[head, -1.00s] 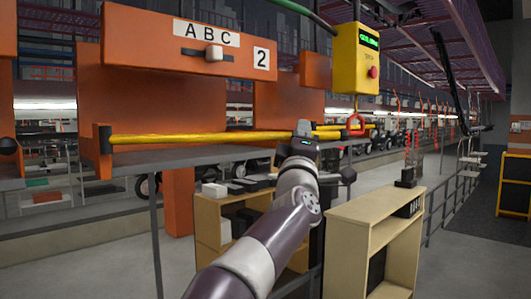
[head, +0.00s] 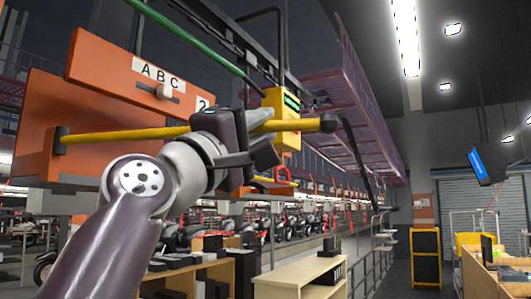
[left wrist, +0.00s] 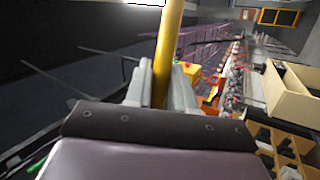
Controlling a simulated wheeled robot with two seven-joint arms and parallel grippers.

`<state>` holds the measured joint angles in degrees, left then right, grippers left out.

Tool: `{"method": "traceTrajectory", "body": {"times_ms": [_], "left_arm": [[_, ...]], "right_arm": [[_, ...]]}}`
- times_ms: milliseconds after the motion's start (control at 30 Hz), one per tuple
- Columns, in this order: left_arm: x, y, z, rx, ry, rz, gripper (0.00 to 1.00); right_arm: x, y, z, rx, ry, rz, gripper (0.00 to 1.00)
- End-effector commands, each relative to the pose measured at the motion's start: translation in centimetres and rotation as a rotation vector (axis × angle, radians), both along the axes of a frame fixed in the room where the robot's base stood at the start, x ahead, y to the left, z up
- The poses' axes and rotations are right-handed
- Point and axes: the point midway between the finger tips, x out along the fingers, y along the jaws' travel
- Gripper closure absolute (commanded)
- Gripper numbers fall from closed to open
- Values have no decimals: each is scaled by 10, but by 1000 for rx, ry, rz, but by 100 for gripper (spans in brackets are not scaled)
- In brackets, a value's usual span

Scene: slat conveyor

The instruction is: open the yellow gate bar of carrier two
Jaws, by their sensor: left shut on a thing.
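My left gripper (head: 258,130) is shut around the bar near the knob end. In the left wrist view the bar (left wrist: 168,45) passes between the fingers (left wrist: 163,85). My right gripper is not in view.
A yellow control box (head: 284,105) hangs just behind the bar. Low wooden shelves (head: 300,278) stand below, beside a dark railing (head: 370,270). The floor right of the railing is open. A desk (head: 490,275) stands at the far right.

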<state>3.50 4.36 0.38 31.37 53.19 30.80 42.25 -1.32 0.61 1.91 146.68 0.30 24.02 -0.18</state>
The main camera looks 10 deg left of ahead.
Motion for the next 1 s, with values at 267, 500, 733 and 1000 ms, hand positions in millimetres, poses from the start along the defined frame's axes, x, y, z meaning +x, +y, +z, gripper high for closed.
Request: {"method": "traceTrajectory", "body": {"times_ms": [267, 500, 733, 1000], "left_arm": [[-20, 1, 0, -1, -2, -49, 100], [-23, 1, 2, -1, -3, -56, 100], [-23, 1, 2, -1, -4, -55, 64], [-22, 1, 1, -1, -1, -55, 56]], "right_arm": [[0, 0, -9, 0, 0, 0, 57], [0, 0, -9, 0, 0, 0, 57], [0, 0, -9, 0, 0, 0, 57], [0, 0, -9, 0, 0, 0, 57]]}}
